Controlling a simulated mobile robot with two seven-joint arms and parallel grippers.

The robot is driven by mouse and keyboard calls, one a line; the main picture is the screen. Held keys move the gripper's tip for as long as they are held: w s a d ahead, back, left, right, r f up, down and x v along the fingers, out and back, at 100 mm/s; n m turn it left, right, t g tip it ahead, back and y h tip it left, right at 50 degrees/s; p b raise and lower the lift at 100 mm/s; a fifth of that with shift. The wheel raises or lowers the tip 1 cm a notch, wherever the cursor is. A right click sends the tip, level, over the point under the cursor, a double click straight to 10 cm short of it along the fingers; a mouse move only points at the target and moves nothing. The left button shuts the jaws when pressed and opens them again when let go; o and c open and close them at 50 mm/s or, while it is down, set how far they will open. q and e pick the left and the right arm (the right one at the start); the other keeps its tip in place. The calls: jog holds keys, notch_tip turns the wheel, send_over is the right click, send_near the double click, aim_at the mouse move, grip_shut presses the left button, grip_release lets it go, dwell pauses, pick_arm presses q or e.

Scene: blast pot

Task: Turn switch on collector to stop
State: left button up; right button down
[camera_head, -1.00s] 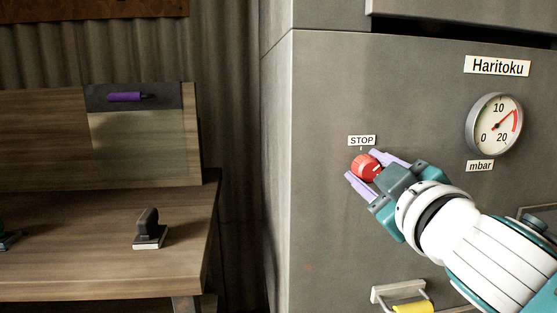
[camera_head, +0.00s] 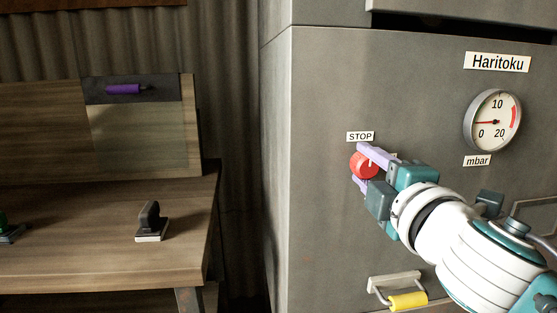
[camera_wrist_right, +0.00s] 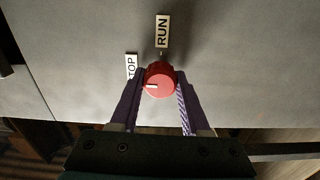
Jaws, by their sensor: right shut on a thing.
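The red round switch (camera_head: 362,165) sits on the front of the grey collector cabinet (camera_head: 335,90), just below the STOP label (camera_head: 360,136). My right gripper (camera_head: 367,167) has its purple fingers shut on opposite sides of the switch. In the right wrist view the switch (camera_wrist_right: 159,80) is between the two fingers (camera_wrist_right: 158,86), with a white mark toward its left side. The RUN label (camera_wrist_right: 162,31) is above it there, and the STOP label (camera_wrist_right: 131,66) is up-left, partly hidden by a finger. My left gripper is out of view.
A round gauge (camera_head: 492,121) right of the switch has its needle near 0. A yellow-gripped handle (camera_head: 407,301) is below. A wooden bench (camera_head: 90,235) with a dark stamp-like object (camera_head: 150,221) stands at left.

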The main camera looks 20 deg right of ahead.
jog(key=shift+n, duration=0.4)
jog(key=shift+c, duration=1.9)
grip_release()
jog(key=b+v, duration=0.1)
jog(key=v, duration=0.9)
jog(key=shift+d, duration=0.1)
